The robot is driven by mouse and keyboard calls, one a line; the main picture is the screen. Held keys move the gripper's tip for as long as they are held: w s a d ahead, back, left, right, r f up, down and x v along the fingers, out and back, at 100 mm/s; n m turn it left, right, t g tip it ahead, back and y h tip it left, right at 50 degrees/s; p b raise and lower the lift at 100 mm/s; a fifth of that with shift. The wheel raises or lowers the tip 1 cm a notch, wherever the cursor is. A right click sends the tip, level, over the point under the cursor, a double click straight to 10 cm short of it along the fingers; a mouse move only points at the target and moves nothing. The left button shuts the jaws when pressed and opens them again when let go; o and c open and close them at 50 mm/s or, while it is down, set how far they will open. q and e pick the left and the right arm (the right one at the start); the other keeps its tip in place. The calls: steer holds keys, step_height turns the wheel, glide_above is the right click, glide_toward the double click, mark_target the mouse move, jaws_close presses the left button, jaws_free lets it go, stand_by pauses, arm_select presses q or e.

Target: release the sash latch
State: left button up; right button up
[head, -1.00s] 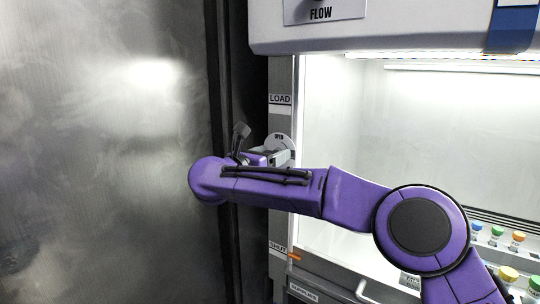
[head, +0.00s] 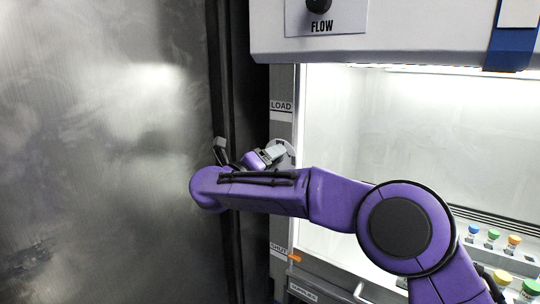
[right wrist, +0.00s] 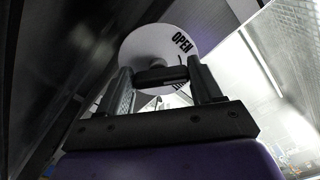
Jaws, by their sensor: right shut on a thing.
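The sash latch is a dark bar (right wrist: 162,75) in front of a round white dial plate (right wrist: 148,42) printed OPEN, seen in the right wrist view. The plate (head: 288,148) also shows on the left post of the cabinet in the head view, partly hidden by my gripper. My right gripper (right wrist: 160,80) is shut on the latch bar, one finger on each side. In the head view this gripper (head: 274,153) sits tilted at the plate, and the purple arm comes in from the right. The lower printing on the plate is hidden. My left gripper is not in view.
The post carries a LOAD label (head: 281,106) above and a SHUT label (head: 278,249) below, with an orange marker (head: 295,258) beside it. A FLOW panel (head: 326,18) is above. Several colour-capped vials (head: 493,234) stand at right. A dull metal panel (head: 100,150) fills the left.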

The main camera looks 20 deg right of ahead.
steer(key=shift+w+a+f+n+p, duration=0.1)
steer(key=shift+f+n+p, duration=0.05)
steer(key=shift+n+p, duration=2.9)
steer(key=shift+n+b, duration=0.5)
steer(key=shift+n, duration=0.25)
steer(key=o, duration=1.1)
steer(key=shift+c, duration=0.2)
steer(key=b+v, duration=0.3)
steer(key=v, duration=0.7)
steer(key=shift+a, duration=0.25)
